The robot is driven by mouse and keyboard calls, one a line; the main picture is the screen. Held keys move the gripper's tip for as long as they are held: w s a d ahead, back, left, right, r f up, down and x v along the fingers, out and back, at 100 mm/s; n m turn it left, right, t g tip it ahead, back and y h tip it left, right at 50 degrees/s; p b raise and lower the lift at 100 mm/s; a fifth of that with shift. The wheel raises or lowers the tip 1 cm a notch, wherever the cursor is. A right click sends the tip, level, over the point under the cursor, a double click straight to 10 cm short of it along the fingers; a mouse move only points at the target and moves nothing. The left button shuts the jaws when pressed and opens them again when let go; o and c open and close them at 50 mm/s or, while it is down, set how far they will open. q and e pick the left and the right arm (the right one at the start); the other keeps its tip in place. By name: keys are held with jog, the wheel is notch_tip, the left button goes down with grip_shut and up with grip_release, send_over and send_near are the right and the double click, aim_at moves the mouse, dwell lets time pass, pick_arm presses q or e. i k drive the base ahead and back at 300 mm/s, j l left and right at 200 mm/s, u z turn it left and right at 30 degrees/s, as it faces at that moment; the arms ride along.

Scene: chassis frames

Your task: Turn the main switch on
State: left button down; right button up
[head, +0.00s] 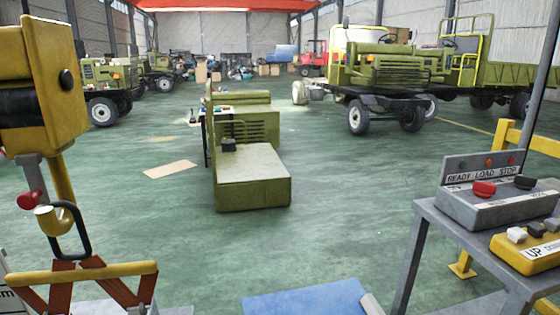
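A grey control box (497,208) stands on a grey metal table at the right. Its raised back panel (482,168) reads READY LOAD STOP, with small lamps above the words. On its top are a red knob (484,189) at the left and a black knob (525,182) at the right. The lettering on its sloped face is too small to read, so I cannot tell which knob is the main switch or how it is set. Neither of my grippers is in view.
The grey table (440,217) also holds a yellow box (528,258) marked UP, with several buttons. A yellow rail (548,145) stands behind it. Yellow equipment with a black hook (70,232) fills the left. A green vehicle body (252,180) stands mid-floor; trucks (385,75) stand behind.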

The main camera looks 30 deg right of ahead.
aim_at(481, 189)
jog(key=z, duration=2.35)
jog(key=u, duration=0.6)
jog(key=l+u, duration=0.2)
jog(key=u, duration=0.15)
jog(key=l+u, duration=0.5)
jog(key=u, duration=0.2)
jog(key=k+l+u, duration=0.2)
jog(key=l, duration=0.25)
jog(key=l+u, duration=0.25)
jog(key=l, duration=0.2)
